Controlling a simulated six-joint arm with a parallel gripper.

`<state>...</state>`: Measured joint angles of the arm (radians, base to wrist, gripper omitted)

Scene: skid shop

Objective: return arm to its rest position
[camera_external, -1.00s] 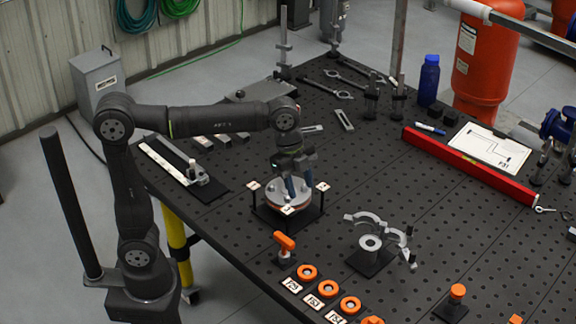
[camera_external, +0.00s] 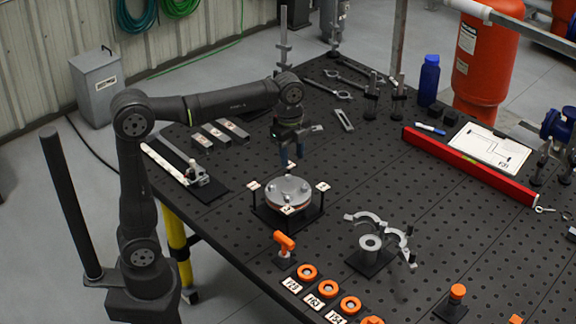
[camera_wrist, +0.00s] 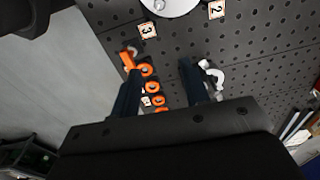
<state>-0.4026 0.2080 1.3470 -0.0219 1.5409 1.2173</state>
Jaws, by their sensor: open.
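My gripper (camera_external: 291,155) hangs from my arm above the perforated black table, just behind and above a round metal disc (camera_external: 288,191). The disc sits on a black stand with small numbered tags around it. A gap shows between my fingertips and the disc. In the wrist view, my two dark fingers (camera_wrist: 158,82) are apart with nothing held between them. The disc's edge (camera_wrist: 170,5) shows at the top of that view.
An orange-handled clamp (camera_external: 284,243) and several orange rings (camera_external: 328,288) lie at the table's front edge. A silver clamp fixture (camera_external: 371,243) stands right of the disc. A red level (camera_external: 470,166) and blue bottle (camera_external: 429,80) are further right. Metal bars (camera_external: 219,133) lie left of my gripper.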

